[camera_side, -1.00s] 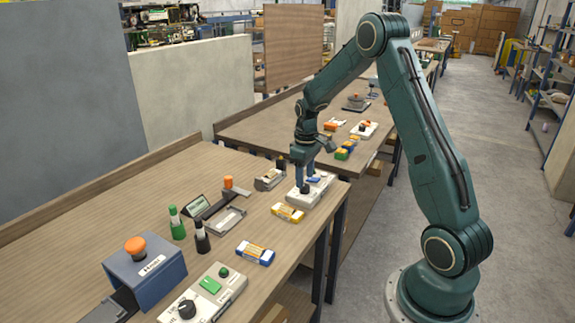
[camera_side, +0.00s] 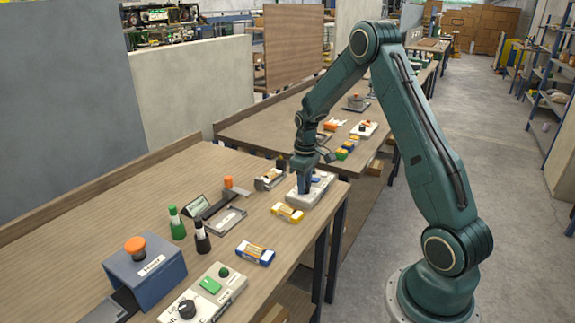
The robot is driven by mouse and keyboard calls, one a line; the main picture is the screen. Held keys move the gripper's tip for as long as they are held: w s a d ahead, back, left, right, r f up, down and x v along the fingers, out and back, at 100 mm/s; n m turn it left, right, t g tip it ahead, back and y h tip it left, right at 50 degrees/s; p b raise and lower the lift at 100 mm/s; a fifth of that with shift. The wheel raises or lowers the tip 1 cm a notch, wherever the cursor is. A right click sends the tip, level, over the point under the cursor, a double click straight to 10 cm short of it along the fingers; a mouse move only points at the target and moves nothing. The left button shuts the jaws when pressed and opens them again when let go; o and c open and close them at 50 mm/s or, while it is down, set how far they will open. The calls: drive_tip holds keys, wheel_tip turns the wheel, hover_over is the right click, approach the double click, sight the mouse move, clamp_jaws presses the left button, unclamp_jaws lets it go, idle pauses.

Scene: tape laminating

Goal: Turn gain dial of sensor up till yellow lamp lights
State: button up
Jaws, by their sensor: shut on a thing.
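My gripper (camera_side: 304,185) points down over a white box (camera_side: 321,188) near the right edge of the near table. I cannot tell whether this box is the sensor, and no lit yellow lamp can be made out. Another white control box (camera_side: 222,289) at the front has a black dial (camera_side: 187,309), a green rectangular part (camera_side: 210,285) and a green button (camera_side: 224,272).
A blue box with an orange button (camera_side: 145,270), a green bottle (camera_side: 176,222) and a black bottle (camera_side: 202,237) stand at the left. Small yellow boxes (camera_side: 287,213) lie close to the gripper. The table's left middle (camera_side: 110,205) is clear.

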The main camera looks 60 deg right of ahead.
drive_tip(key=shift+m, duration=3.4)
drive_tip(key=o, duration=1)
drive_tip(key=shift+c, duration=0.2)
drive_tip(key=shift+r, duration=0.1)
wheel_tip(320, 180, up, 14)
